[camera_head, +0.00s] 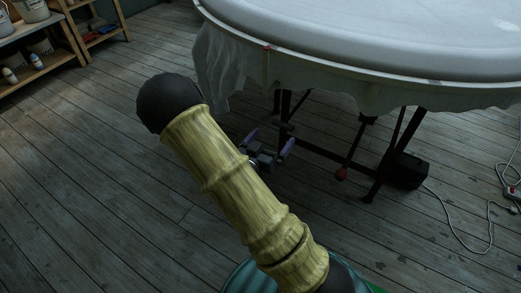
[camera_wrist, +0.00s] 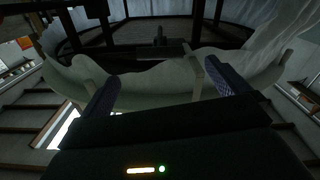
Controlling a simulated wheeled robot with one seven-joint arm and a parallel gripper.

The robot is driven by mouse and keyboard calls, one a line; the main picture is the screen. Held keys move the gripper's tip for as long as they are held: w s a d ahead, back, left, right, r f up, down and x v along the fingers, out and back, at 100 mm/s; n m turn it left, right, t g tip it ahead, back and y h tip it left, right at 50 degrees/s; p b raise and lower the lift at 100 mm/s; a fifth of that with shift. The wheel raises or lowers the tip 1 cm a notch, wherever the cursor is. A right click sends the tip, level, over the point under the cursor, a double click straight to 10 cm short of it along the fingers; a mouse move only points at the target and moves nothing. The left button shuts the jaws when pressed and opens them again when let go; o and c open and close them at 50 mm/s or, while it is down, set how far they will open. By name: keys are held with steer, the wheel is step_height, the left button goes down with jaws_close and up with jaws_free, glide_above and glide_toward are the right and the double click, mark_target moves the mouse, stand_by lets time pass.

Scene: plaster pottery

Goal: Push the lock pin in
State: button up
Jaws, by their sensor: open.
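My gripper (camera_head: 272,140) is open and empty, with two purple-grey fingers, below the near left edge of a big round white-topped table (camera_head: 350,38). In the wrist view my gripper (camera_wrist: 163,72) has its fingers spread, with the pale rim (camera_wrist: 150,101) of the table beyond them. A red-tipped rod (camera_head: 341,174) hangs under the table, right of my gripper and apart from it. A narrow upright strip with a small red top (camera_head: 267,52) is at the table's rim. I cannot tell which of these, if either, is the lock pin.
Pale draped cloth (camera_head: 222,68) hangs from the table's left edge. Dark metal legs and a black box (camera_head: 408,171) stand beneath. A white cable (camera_head: 462,245) lies on the floor at right. Shelves (camera_head: 40,45) stand at upper left. The plank floor at left is clear.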

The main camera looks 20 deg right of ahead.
steer(key=v, duration=0.6)
steer(key=shift+p, duration=0.35)
